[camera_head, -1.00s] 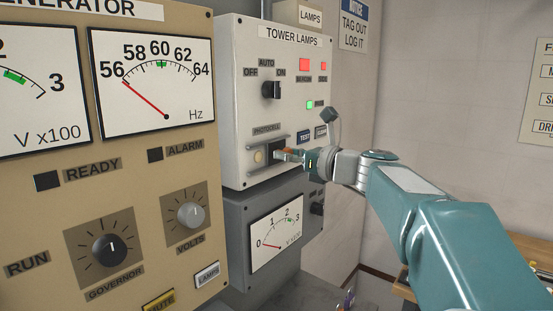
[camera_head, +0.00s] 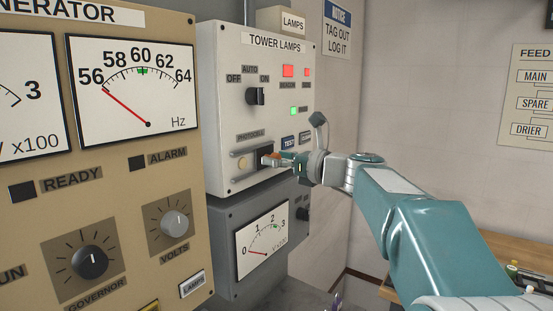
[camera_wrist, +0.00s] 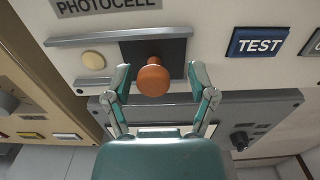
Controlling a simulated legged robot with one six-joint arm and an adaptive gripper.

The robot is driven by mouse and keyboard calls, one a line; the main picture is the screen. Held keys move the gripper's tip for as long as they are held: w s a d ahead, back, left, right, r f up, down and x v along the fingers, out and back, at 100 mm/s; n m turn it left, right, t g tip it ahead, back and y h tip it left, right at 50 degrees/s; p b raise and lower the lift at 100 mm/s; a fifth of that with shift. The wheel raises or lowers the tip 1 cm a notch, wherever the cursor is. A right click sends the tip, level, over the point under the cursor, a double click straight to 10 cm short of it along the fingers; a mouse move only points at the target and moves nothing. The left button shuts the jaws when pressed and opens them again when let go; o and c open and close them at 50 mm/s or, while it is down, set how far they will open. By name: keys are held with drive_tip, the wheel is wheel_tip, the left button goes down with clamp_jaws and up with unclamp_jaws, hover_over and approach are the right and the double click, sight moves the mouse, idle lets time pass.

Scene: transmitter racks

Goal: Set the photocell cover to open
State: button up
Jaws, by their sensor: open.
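The photocell cover is a dark sliding plate (camera_wrist: 176,48) with an orange knob (camera_wrist: 153,80), set between two grey rails under the PHOTOCELL label (camera_wrist: 108,5). It sits at the right part of the rails. The round cream photocell (camera_wrist: 93,60) shows uncovered to its left; in the head view it is a small pale disc (camera_head: 242,164). My gripper (camera_wrist: 158,76) is open, with one finger on each side of the knob and visible gaps between. In the head view my gripper (camera_head: 281,161) reaches the cover from the right and partly hides it.
The TOWER LAMPS panel (camera_head: 222,90) carries a selector switch (camera_head: 256,96) above and a TEST button (camera_wrist: 258,42) right of the cover. A grey meter box (camera_head: 225,225) juts out below. The generator panel (camera_head: 120,180) stands at the left. A wooden table (camera_head: 500,250) is at the right.

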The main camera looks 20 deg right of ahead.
drive_tip(key=v, duration=1.1)
drive_tip(key=shift+s+d, duration=0.25)
drive_tip(key=shift+s, duration=0.05)
drive_tip(key=shift+f, duration=0.1)
drive_tip(key=s+a+f+n+g+h, duration=0.2)
drive_tip(key=s+a+f+n+g, duration=0.25)
drive_tip(key=a+f+n, duration=0.25)
drive_tip(key=s+a+f+n+g+h, duration=0.2)
drive_tip(key=s+a+f+n+g, duration=0.1)
drive_tip(key=s+a+f+n, duration=0.4)
drive_tip(key=s+d+f+n+g+h, duration=0.1)
drive_tip(key=s+f+n+h, duration=0.5)
drive_tip(key=s+f+n, duration=0.5)
drive_tip(key=f+n, duration=0.1)
drive_tip(key=n, duration=0.2)
drive_tip(key=shift+d+f+n+h, duration=0.15)
drive_tip(key=shift+f+n+h, duration=0.15)
drive_tip(key=shift+n, duration=0.1)
drive_tip(key=shift+g, duration=0.25)
